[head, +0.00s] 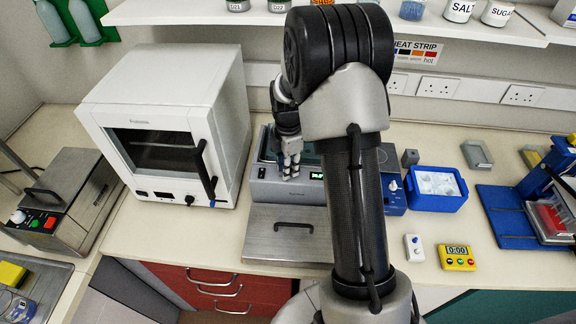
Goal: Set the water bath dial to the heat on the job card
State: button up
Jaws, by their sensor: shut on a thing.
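The water bath (262,186) is a grey box at the back of the bench, left of my arm. Its front panel has a lit green display (317,176), too small to read surely. My gripper (291,172) points down at this front panel, just left of the display. Its fingers are closed together at the place of the dial, which they hide. The dial's pointer and marks cannot be seen. A wall sign reading HEAT STRIP (417,53) shows coloured blocks with small words, partly behind my arm. I cannot make out a job card.
A metal lid (289,234) with a handle lies in front of the bath. A white oven (170,115) stands close on the left. A blue device (393,190), a blue ice box (437,188) and a yellow timer (457,258) are on the right. A shelf (220,14) runs above.

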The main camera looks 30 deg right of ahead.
grip_shut()
